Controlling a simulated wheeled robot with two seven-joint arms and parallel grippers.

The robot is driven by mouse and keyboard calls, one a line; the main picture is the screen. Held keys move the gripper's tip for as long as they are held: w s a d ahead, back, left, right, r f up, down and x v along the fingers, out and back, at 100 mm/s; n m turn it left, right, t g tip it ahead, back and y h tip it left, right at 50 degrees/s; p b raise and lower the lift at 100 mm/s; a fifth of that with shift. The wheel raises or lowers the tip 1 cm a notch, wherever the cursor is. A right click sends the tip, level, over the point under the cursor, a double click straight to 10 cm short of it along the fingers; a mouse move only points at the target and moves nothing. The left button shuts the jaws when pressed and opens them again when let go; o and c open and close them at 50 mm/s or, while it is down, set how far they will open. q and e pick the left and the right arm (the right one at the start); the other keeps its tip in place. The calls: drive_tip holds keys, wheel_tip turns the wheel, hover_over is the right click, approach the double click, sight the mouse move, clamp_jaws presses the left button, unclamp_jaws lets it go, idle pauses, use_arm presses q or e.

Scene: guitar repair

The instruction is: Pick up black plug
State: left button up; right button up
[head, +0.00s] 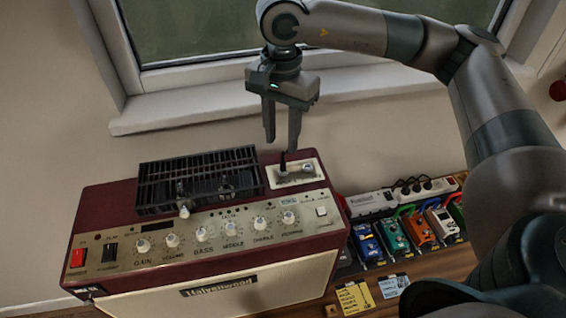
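A small dark upright piece, which looks like the black plug (283,163), stands on the cream jack plate (311,180) on top of the amplifier (110,212). A silver part sits to its right on the same plate. My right gripper (282,145) points down just above the dark piece, with its two fingers apart and nothing visible between them. I cannot tell whether a fingertip touches it. My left gripper is out of view.
A black grille (205,175) covers the amplifier's top beside the jack plate. Several pedals (393,236) and a white power strip (372,203) lie to the right. A window sill (380,82) runs behind. Knobs line the amplifier's front panel.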

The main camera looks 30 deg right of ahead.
sight(283, 161)
drive_tip(key=shift+f, duration=0.5)
drive_tip(key=shift+s+f+p, duration=0.1)
drive_tip(key=shift+f+p, duration=0.3)
drive_tip(key=shift+p, duration=0.2)
drive_tip(key=f+p, duration=0.1)
drive_tip(key=f, duration=0.1)
drive_tip(key=f+p, duration=0.1)
drive_tip(key=shift+s+f, duration=0.2)
drive_tip(key=shift+f, duration=0.5)
drive_tip(key=shift+c, duration=0.6)
clamp_jaws()
